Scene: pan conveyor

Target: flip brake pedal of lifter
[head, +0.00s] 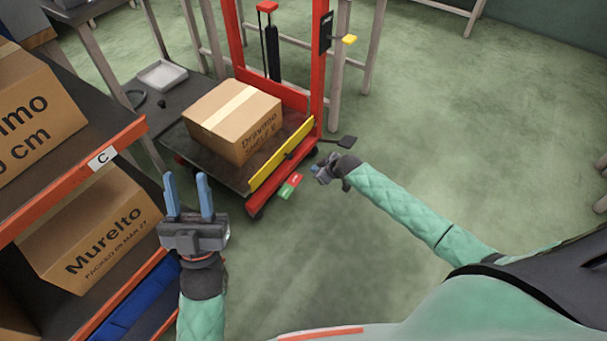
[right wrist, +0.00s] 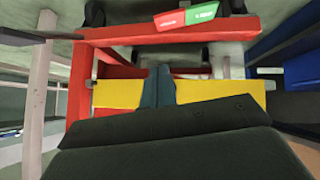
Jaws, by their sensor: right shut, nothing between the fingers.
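The lifter (head: 321,70) is a red frame with a yellow bar (head: 281,153) across its lower front. Its brake pedal (head: 287,190), half red and half green, sticks out low near the floor. In the right wrist view the pedal (right wrist: 188,17) is at the top, red on the left and green on the right. My right gripper (head: 315,170) is shut and empty, just right of the pedal in the head view. Its fingertips (right wrist: 158,85) show against the yellow bar, apart from the pedal in the picture. My left gripper (head: 188,190) is open and empty, in front of the shelf.
A cardboard box (head: 236,120) sits on the lifter's platform. A black pedal-like plate (head: 347,141) juts from the lifter's right side. A shelf (head: 75,185) with boxes stands at left. A small table (head: 192,92) with a tray is behind. Floor at right is clear.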

